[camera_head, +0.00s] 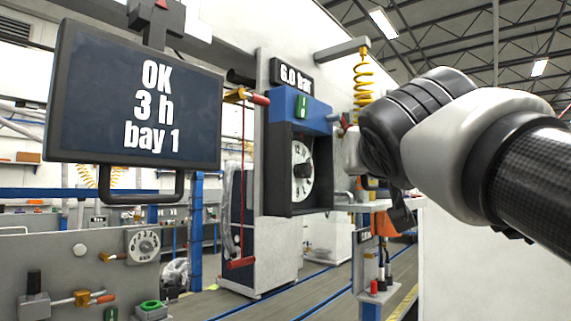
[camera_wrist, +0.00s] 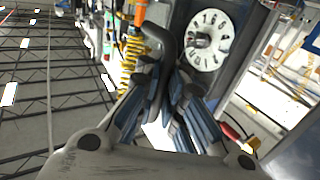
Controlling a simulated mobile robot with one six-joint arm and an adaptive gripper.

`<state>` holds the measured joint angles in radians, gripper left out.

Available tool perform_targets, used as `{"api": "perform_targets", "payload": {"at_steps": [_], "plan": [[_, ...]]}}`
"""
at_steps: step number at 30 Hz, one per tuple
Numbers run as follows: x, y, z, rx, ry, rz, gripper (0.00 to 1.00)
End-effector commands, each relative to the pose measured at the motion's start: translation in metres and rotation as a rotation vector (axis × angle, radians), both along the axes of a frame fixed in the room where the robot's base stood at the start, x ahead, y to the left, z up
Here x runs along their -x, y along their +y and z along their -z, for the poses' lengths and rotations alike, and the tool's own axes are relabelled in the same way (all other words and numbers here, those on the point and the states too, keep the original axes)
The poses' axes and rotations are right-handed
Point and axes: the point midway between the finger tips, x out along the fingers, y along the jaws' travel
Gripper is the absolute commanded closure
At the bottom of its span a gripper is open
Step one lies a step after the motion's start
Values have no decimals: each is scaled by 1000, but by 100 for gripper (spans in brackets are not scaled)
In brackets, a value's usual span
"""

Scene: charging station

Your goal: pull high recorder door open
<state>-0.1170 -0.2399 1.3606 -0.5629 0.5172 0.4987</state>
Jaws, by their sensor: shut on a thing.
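The high recorder (camera_head: 300,108) is a box with a blue top and a dark frame around a white numbered dial (camera_head: 301,170), on a pale post left of my arm. The dial also shows in the wrist view (camera_wrist: 207,58), rolled on its side, with the dark recorder frame (camera_wrist: 238,62) beside it. My gripper (camera_wrist: 165,78) is shut on a dark curved handle (camera_wrist: 156,36) beside the dial. Its fingers hide part of the handle. In the head view, my wrist covers the grip. I cannot tell how far the door stands open.
A large screen (camera_head: 135,95) reading "OK 3 h bay 1" hangs at the left. A yellow coiled hose (camera_head: 363,80) hangs beside the recorder. A red cord (camera_head: 243,190) with a red bar hangs to its left. A panel with a lower dial (camera_head: 144,243) stands at lower left.

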Motion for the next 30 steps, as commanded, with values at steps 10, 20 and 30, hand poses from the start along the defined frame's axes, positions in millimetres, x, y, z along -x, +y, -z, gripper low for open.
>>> {"api": "perform_targets", "payload": {"at_steps": [10, 20, 30], "plan": [[0, -2, 2, 2, 4, 4, 78], [0, -1, 1, 1, 2, 2, 71], [32, 5, 0, 0, -1, -1, 71]]}}
